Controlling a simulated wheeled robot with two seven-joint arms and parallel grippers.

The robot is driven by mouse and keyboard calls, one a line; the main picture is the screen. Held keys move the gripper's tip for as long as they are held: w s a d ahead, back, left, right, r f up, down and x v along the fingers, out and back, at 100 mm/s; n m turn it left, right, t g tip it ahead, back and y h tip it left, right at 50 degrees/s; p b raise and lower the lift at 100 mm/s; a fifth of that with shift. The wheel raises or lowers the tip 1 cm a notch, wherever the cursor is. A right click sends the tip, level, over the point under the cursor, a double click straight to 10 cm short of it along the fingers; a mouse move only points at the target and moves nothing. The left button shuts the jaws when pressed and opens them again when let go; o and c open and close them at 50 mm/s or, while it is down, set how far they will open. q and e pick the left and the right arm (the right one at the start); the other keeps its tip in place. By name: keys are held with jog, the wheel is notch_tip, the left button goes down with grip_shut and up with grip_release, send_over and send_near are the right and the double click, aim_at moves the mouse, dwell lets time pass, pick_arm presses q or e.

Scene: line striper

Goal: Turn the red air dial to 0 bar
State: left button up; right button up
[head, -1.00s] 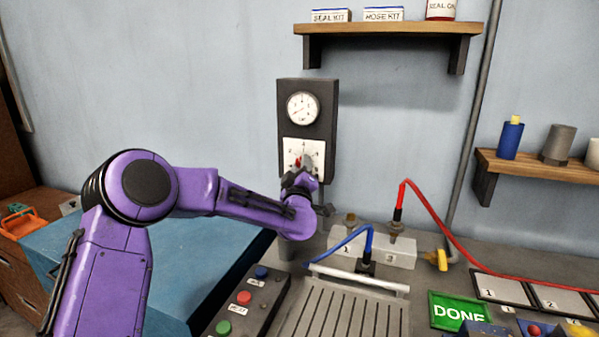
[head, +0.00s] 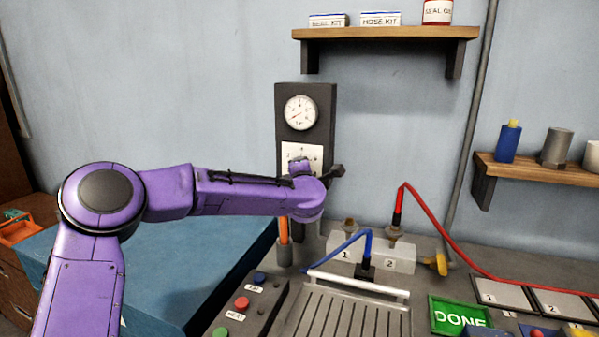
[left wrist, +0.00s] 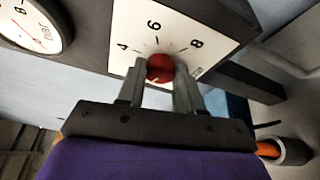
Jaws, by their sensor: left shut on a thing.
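The red air dial (left wrist: 160,68) sits on a white scale plate (left wrist: 200,22) in the left wrist view; the numbers 4, 6 and 8 show around it. My left gripper (left wrist: 160,80) is shut on the dial, one finger on each side. In the head view my left gripper (head: 330,172) is in front of the lower part of the dark panel (head: 326,105), and my wrist hides the dial there. A round gauge (head: 300,113) is above the scale plate; its exact reading is too small to tell. My right gripper is not in view.
Below the panel is a bench with a numbered grey block (head: 400,259), a blue hose (head: 348,240) and a red hose (head: 430,215). A button box (head: 250,300) and a green DONE sign (head: 459,315) are nearer. A shelf (head: 385,33) is above right.

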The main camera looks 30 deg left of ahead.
pick_arm(q)
jog(key=shift+a+r+n+g+h+b, duration=0.1)
jog(key=shift+n+g+h+b, duration=0.15)
jog(key=shift+n+h, duration=0.6)
jog(key=shift+a+r+n+g+h+b, duration=0.15)
jog(key=shift+n+h+b, duration=0.15)
jog(key=shift+n, duration=1.2)
jog(key=shift+d+n+g+h+b, duration=0.15)
jog(key=shift+n+h, duration=0.4)
jog(key=shift+n, duration=0.6)
jog(key=shift+a, duration=0.1)
jog(key=o, duration=1)
jog(key=shift+o, duration=0.2)
jog(key=shift+s, duration=0.1)
